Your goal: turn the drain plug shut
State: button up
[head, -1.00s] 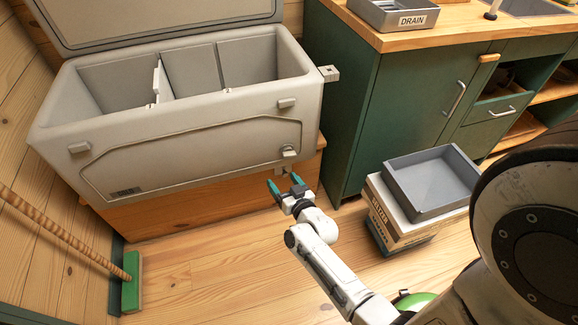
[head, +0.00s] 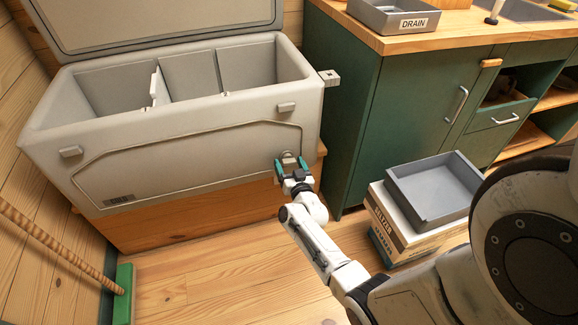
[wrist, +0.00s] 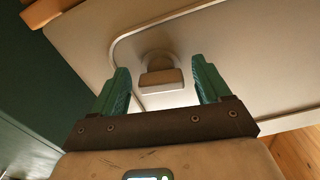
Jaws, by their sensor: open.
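The drain plug sits low on the front right of the grey cooler (head: 180,115), just beyond my gripper in the head view. In the wrist view the plug (wrist: 160,78) shows as a round base with a flat rectangular handle. My gripper (head: 291,163) is at the plug with its teal fingers open. In the wrist view the fingers (wrist: 165,85) stand to the left and right of the handle, with a gap on each side, so they do not appear to touch it. In the head view the fingers partly hide the plug.
The cooler's lid is open, and it rests on a wooden stand (head: 165,222). At right, a grey tray (head: 420,217) sits on a box (head: 385,222). A green cabinet (head: 352,130) stands beside the cooler, with a tray labelled DRAIN (head: 388,18) on top. A broom (head: 124,290) leans at left.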

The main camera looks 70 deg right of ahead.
jog(key=shift+w+d, duration=0.2)
jog(key=shift+d, duration=0.05)
jog(key=shift+c, duration=0.2)
